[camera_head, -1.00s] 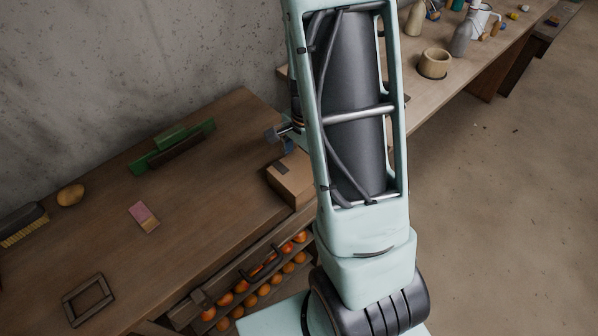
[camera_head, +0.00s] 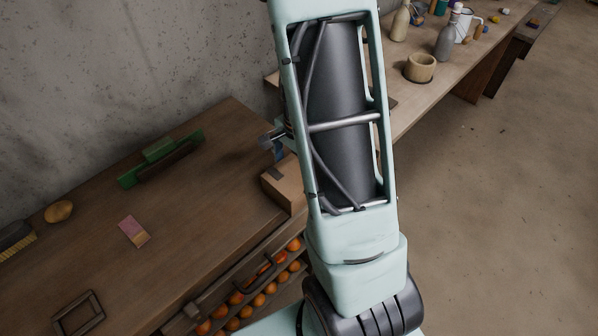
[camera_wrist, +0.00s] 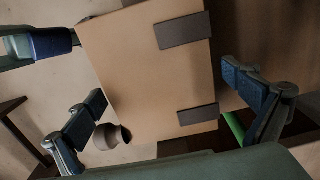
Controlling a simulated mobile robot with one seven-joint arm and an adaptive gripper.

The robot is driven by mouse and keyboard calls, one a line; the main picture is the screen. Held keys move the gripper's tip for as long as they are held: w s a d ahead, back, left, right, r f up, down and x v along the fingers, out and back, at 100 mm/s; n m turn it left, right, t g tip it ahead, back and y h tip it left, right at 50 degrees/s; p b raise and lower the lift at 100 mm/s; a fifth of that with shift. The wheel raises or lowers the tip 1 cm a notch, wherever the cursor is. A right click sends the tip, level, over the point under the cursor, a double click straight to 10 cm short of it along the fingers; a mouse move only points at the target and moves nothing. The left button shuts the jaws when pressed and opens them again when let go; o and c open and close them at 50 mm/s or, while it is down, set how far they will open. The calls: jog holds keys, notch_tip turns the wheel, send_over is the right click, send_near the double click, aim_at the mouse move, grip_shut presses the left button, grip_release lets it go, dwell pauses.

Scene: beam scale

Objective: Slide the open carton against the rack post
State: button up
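The carton (camera_head: 283,186) is a tan box at the right end of the brown workbench, partly hidden behind my arm. In the wrist view, a flat tan face of the carton (camera_wrist: 150,70) with two dark strips near its right edge fills the middle. My gripper (camera_wrist: 166,88) is open, one blue-padded finger on each side of this face. Whether either finger touches it I cannot tell. In the head view, only a bit of my gripper (camera_head: 272,139) shows beside my arm, just behind the carton. The carton's opening is not clear, and I cannot make out the rack post.
A green block-like object (camera_head: 160,160) stands at the bench's back. A pink-and-tan block (camera_head: 134,231), a round tan object (camera_head: 58,211) and a wooden frame (camera_head: 78,314) lie to the left. Oranges (camera_head: 258,300) sit in a rack below. A wooden pot (camera_head: 419,68) stands on the far table.

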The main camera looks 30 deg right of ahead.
notch_tip(320, 180, up, 12)
dwell(0.7)
jog(key=shift+w+r, duration=0.1)
